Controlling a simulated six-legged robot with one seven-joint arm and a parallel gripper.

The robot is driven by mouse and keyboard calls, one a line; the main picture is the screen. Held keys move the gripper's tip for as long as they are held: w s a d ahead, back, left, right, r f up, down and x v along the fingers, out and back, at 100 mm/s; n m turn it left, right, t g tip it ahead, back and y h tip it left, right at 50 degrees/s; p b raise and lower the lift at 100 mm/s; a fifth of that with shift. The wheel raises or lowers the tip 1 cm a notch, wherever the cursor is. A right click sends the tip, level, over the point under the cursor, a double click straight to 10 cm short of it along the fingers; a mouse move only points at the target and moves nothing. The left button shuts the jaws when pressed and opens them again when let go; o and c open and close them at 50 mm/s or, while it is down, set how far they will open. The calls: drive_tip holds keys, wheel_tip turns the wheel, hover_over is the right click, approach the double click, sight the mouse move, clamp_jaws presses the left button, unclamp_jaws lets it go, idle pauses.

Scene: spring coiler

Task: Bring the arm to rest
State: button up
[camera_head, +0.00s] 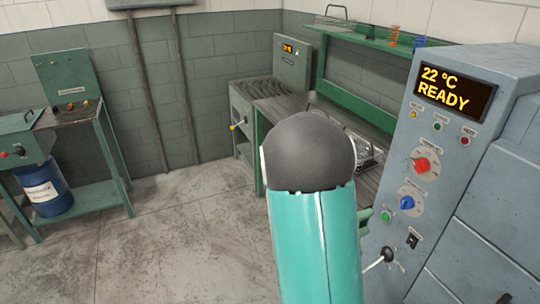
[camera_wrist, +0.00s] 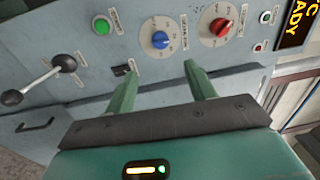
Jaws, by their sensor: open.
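My gripper (camera_wrist: 157,84) shows in the wrist view with two green fingers apart and nothing between them. It points at the grey control panel (camera_wrist: 133,50), just below the blue knob (camera_wrist: 160,40). In the head view my teal arm with a dark round joint fills the middle and hides most of the gripper; a green finger shows beside the panel (camera_head: 390,165). The panel carries a display (camera_head: 455,91) reading "22 °C READY", a red knob (camera_head: 422,166), a blue knob (camera_head: 407,202), a green button (camera_head: 387,216) and a lever (camera_head: 386,255).
A green workbench (camera_head: 75,115) with a blue drum (camera_head: 45,188) under it stands at the left. A bench (camera_head: 262,92) with a shelf (camera_head: 370,34) above it stands behind my arm. A wire basket (camera_head: 363,150) sits there. The floor (camera_head: 170,240) at the left centre is clear.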

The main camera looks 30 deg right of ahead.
drive_tip(key=w+a+r+n+t+y, duration=0.2)
drive_tip(key=w+a+n+t+y, duration=0.3)
drive_tip(key=w, duration=0.3)
drive_tip(key=w+a+r+n+t+y, duration=0.2)
drive_tip(key=w+a+n+t+y, duration=0.1)
drive_tip(key=w+a+n+t, duration=0.5)
drive_tip(key=w+a+r+n+t+y, duration=0.2)
drive_tip(key=w+a+r+n+y, duration=0.15)
drive_tip(key=a+n+y, duration=0.55)
drive_tip(key=s+a+r+n+g+y, duration=0.1)
drive_tip(key=s+a+n, duration=0.1)
drive_tip(key=a+n, duration=0.15)
drive_tip(key=s+a+r+n, duration=0.2)
drive_tip(key=a, duration=0.3)
drive_tip(key=s+a+n+g, duration=0.2)
drive_tip(key=s+n, duration=0.3)
drive_tip(key=s, duration=0.2)
drive_tip(key=s+a+r+n+g, duration=0.1)
drive_tip(key=s+a+n+g, duration=0.1)
drive_tip(key=s+n, duration=0.3)
drive_tip(key=shift+s+a+r+g+y, duration=0.35)
drive_tip(key=shift+s+g, duration=0.25)
drive_tip(key=shift+s, duration=0.4)
drive_tip(key=shift+c, duration=0.4)
